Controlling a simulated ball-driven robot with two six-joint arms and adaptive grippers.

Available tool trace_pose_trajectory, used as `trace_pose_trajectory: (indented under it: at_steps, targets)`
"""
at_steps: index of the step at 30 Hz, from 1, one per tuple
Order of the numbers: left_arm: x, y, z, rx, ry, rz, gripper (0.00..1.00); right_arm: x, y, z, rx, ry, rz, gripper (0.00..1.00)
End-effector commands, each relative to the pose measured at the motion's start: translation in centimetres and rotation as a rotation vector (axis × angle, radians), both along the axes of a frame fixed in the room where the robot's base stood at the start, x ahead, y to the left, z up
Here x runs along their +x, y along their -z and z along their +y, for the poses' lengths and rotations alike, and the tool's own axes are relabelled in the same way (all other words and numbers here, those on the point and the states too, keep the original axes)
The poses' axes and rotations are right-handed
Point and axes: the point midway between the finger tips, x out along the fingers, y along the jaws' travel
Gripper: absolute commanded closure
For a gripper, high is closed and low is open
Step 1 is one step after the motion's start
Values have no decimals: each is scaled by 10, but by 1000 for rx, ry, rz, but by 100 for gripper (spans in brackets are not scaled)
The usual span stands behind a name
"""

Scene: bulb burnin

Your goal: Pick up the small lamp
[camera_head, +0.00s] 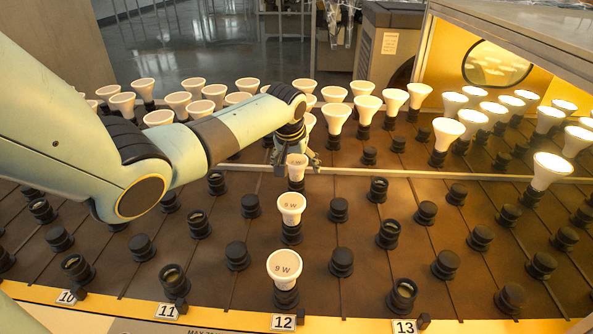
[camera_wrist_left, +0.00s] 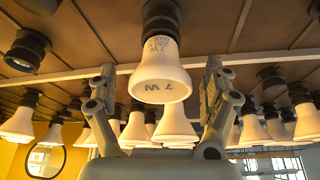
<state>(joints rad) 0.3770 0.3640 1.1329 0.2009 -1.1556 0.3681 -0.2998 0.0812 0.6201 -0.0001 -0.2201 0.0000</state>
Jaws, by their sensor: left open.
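A small white lamp (camera_head: 297,160) stands upright in a dark socket in column 12, behind two other white lamps. My left gripper (camera_head: 296,168) is at this lamp, its fingers reaching down on either side of it. In the left wrist view, a lamp marked 7 W (camera_wrist_left: 163,77) sits in a dark socket between the two spread fingers of my left gripper (camera_wrist_left: 159,70). The fingers are open, with a visible gap on each side of the lamp. My right gripper is in neither view.
A front lamp marked 9 W (camera_head: 284,267) and a middle lamp (camera_head: 291,204) stand in the same column. Dark empty sockets (camera_head: 387,233) fill the brown board around them. Several lamps crowd the back; lit ones (camera_head: 551,168) stand at right under a housing.

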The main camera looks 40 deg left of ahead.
Motion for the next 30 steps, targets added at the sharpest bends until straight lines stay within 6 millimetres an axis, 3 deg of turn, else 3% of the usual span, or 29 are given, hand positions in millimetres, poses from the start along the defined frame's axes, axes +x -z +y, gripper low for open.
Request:
trace_pose_trajectory:
  at_steps: [4, 18, 30]
  targets:
    - [0, -1, 0, 0, 0, -1, 17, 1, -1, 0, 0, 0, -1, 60]
    - [0, -1, 0, 0, 0, 0, 78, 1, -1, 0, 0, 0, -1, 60]
    - [1, -11, 1, 1, 0, -4, 78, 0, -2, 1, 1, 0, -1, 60]
